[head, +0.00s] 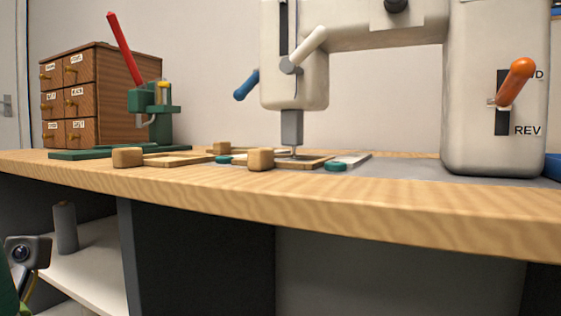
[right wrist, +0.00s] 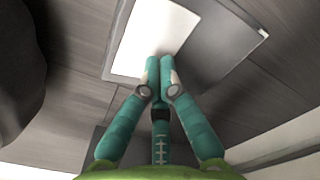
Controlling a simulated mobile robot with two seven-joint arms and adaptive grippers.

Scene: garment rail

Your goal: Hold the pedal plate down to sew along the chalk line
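The cream sewing machine (head: 485,95) stands on the wooden table in the head view, with its needle head (head: 292,125) over a small wooden frame (head: 310,162). I cannot make out a chalk line. In the right wrist view my right gripper (right wrist: 159,62) has its teal fingers together, with nothing visible between them. Its tips overlap the edge of a bright white panel (right wrist: 150,30) beside a dark grey plate (right wrist: 215,45). This may be the pedal plate; whether the tips touch it I cannot tell. My left gripper is not in view.
On the table (head: 330,205) stand a drawer cabinet (head: 90,95), a green press (head: 155,110) with a red lever, and another wooden frame (head: 180,158). The machine has an orange lever (head: 517,75) near REV. A grey spool (head: 65,228) stands on a shelf below.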

